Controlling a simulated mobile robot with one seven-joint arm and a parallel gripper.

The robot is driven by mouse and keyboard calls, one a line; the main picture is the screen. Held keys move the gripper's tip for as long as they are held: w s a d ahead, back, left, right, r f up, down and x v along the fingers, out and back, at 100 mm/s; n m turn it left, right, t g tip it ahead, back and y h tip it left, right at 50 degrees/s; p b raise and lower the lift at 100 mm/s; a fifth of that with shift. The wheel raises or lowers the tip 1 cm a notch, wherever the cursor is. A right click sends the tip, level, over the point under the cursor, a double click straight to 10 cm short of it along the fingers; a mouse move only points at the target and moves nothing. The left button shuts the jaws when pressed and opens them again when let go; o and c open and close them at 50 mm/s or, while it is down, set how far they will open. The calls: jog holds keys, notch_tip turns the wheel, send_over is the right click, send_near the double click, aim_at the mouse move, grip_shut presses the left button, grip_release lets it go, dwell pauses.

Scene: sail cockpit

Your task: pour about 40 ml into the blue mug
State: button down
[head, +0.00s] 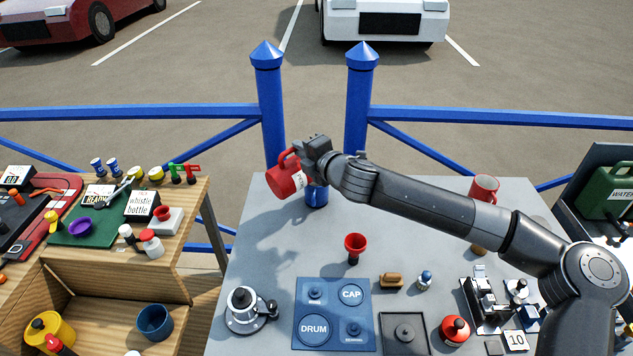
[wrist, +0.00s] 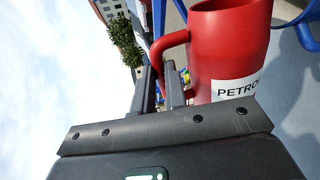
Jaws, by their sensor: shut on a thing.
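My gripper (head: 301,156) is shut on the handle of a red jug (head: 283,180), up over the back of the grey table. The jug has a white label, and the wrist view shows the jug (wrist: 228,45) with "PETRO" readable. My fingers (wrist: 161,92) are at its handle. The jug looks tilted in the head view. The blue mug (head: 317,196) stands on the table just right of the jug, partly hidden by my gripper and the jug. A blue curved part shows at the right edge in the wrist view. No liquid stream is visible.
A red funnel (head: 355,245) stands in front of the mug. Another red mug (head: 484,187) stands at the back right, behind my arm. A blue board (head: 333,312) marked DRUM and CAP lies in front. Blue railing posts (head: 268,95) rise behind the table.

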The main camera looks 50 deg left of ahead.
aim_at(284, 178)
jog(key=shift+s, duration=0.45)
jog(key=shift+p, duration=0.3)
jog(key=shift+w+r+m+p, duration=0.2)
jog(key=shift+w+m+p, duration=0.05)
jog(key=shift+m+p, duration=0.2)
dwell(1.1)
jog(key=s+n, duration=0.4)
jog(key=shift+s+a+t, duration=0.1)
jog(key=shift+s+t, duration=0.1)
jog(key=shift+t, duration=0.2)
jog(key=shift+s+f+n, duration=0.45)
jog(key=shift+f+n, duration=0.1)
jog(key=shift+f, duration=0.1)
jog(key=shift+s+a+f+n+t+y+b, duration=0.15)
jog(key=shift+s+f+n+t+y+b, duration=0.3)
jog(key=shift+s+f+n, duration=1.1)
jog(key=shift+s+a+f+n+t+y+b, duration=0.25)
jog(key=shift+s+f+n+b, duration=0.45)
jog(key=shift+f+n, duration=1.45)
jog(key=shift+s+a+f+n+t+y+b, duration=0.1)
jog(key=shift+s+f+n+t+y+b, duration=0.2)
jog(key=shift+s+f+n, duration=1.5)
jog(key=shift+w+f+m, duration=0.3)
jog(key=shift+w, duration=0.15)
